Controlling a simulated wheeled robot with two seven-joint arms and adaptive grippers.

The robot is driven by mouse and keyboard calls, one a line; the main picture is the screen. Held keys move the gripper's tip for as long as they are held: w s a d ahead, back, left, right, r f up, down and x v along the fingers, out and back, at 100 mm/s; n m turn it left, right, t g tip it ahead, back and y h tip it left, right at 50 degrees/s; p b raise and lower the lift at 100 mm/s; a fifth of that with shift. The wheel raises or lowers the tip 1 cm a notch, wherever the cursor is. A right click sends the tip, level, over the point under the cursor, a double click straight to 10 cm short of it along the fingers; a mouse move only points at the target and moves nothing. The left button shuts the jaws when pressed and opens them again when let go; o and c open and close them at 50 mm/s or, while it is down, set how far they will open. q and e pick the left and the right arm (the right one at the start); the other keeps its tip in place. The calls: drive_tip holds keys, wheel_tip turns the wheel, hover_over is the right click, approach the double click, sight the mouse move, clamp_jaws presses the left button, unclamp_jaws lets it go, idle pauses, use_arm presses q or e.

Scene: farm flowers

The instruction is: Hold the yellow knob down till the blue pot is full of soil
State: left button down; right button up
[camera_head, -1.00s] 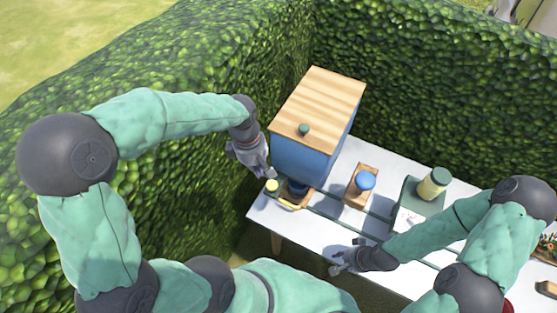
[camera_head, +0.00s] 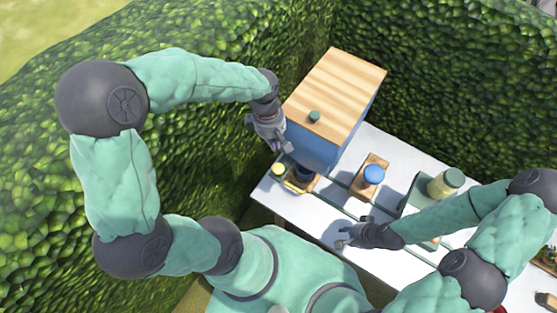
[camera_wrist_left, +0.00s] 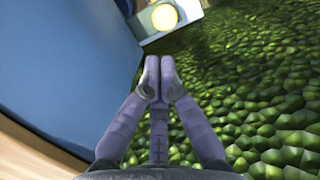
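The yellow knob (camera_head: 278,169) is at the front left foot of the blue soil box with a wooden lid (camera_head: 335,88); it also shows at the top of the left wrist view (camera_wrist_left: 164,17). My left gripper (camera_head: 283,150) is beside the box, above the knob and apart from it. In the left wrist view its fingers (camera_wrist_left: 159,80) are together with nothing between them. A dark blue pot-like thing (camera_head: 304,173) is under the box's front, partly hidden; its fill cannot be seen. My right gripper (camera_head: 343,237) appears open and empty over the table's front.
A round blue thing (camera_head: 374,174) sits on a wooden stand (camera_head: 364,188) right of the box. A yellowish jar with a green lid (camera_head: 445,184) stands farther right on the white table (camera_head: 325,214). A hedge (camera_head: 230,150) rises close behind and left of my left gripper.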

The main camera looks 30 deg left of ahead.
sight(278, 167)
use_arm(q)
drive_tip(key=f, duration=0.3)
drive_tip(key=d+f, duration=0.1)
drive_tip(key=f, duration=0.6)
drive_tip(key=shift+d+f, duration=0.2)
drive_tip(key=shift+f, duration=0.2)
use_arm(e)
drive_tip(key=shift+f, duration=0.1)
